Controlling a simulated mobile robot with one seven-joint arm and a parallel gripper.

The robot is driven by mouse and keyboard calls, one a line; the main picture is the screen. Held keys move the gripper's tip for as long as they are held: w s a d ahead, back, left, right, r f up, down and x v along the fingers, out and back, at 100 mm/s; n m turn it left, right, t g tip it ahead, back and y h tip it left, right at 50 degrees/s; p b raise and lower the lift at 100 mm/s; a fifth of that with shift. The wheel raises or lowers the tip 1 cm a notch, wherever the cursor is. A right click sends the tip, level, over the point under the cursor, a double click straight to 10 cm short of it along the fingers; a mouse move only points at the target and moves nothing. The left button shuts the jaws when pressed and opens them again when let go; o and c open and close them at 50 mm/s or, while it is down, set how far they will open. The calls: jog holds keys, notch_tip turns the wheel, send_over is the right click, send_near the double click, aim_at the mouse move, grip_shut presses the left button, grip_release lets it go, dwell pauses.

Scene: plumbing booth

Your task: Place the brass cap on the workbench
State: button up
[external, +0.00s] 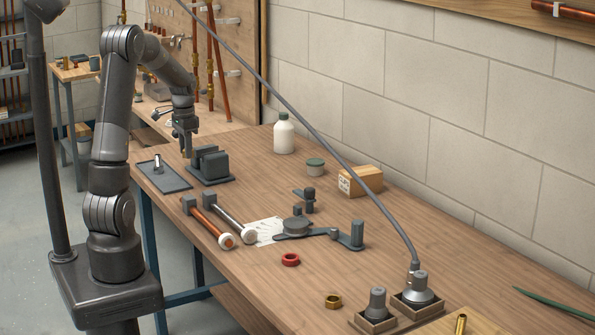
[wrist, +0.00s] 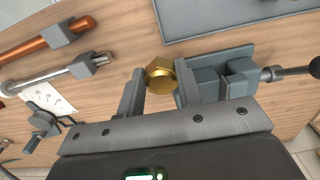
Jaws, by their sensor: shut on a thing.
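The brass cap (wrist: 161,70), a gold hexagonal piece, sits between the two fingers of my gripper (wrist: 158,82) in the wrist view. My gripper is shut on it. In the external view my gripper (external: 186,150) points down at the far left end of the workbench (external: 250,205), just behind and left of the grey vise (external: 210,166). The cap is too small or hidden to make out there. The vise also shows just right of the fingers in the wrist view (wrist: 240,78). I cannot tell the exact height of the cap above the bench.
A dark tray (external: 163,178) lies left of the vise. A copper pipe (external: 208,224) and a steel pipe (external: 232,217) lie in front. A white bottle (external: 284,135), wooden block (external: 360,181), red ring (external: 290,259) and brass hexagonal piece (external: 332,300) stand elsewhere.

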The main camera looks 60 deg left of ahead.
jog(key=w+d+m, duration=0.3)
jog(key=w+d, duration=0.2)
jog(key=d, duration=0.3)
jog(key=w+d+m, duration=0.3)
jog(key=w+d, duration=0.2)
jog(key=d, duration=0.4)
jog(key=w+d+m, duration=0.2)
jog(key=d+m, duration=0.4)
jog(key=d, duration=1.5)
jog(key=s+d+m, duration=0.3)
jog(key=s+d, duration=0.1)
jog(key=d, duration=0.6)
jog(key=s+d+m, duration=0.3)
jog(key=s+d, duration=0.1)
jog(key=d, duration=0.6)
jog(key=s+d+m, duration=0.6)
jog(key=s+d, duration=0.7)
jog(key=s, duration=0.1)
send_over(302, 286)
notch_tip(302, 286, down, 7)
jog(key=shift+s+d, duration=0.1)
jog(key=shift+d, duration=0.05)
jog(key=shift+f, duration=2.05)
